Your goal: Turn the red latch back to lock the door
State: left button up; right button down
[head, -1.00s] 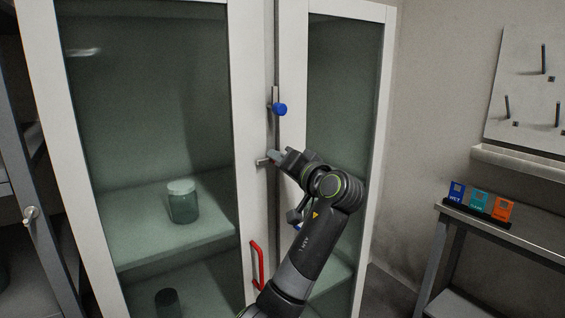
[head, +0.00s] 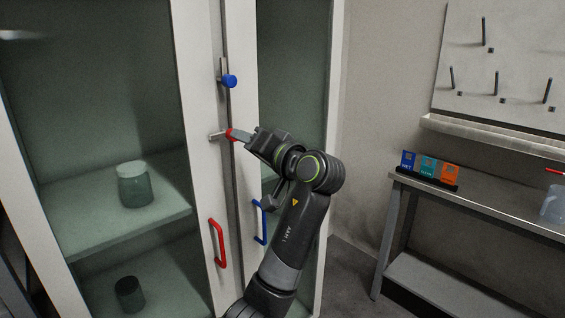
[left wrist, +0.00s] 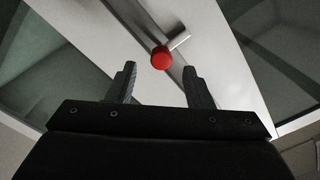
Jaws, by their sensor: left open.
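The red latch (head: 231,134) is a round red knob at the seam between the two cabinet doors, with a metal bar reaching left from it, roughly level. It also shows in the left wrist view (left wrist: 160,57), just ahead of the fingertips and between their lines. My left gripper (head: 243,137) is open, close to the knob on its right side. In the left wrist view my two fingers (left wrist: 159,84) stand apart with nothing between them. Whether a finger touches the knob cannot be told. My right gripper is not in view.
Above is a blue latch (head: 230,81) with an upright bar. A red handle (head: 218,243) is on the left door and a blue handle (head: 259,222) on the right door. Glass jars (head: 134,185) stand inside. A side table (head: 470,213) with coloured boxes stands at right.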

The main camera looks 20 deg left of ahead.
pick_arm(q)
jog(key=b+v, duration=0.2)
jog(key=v, duration=0.9)
jog(key=shift+d, duration=0.25)
jog(key=shift+f, duration=0.1)
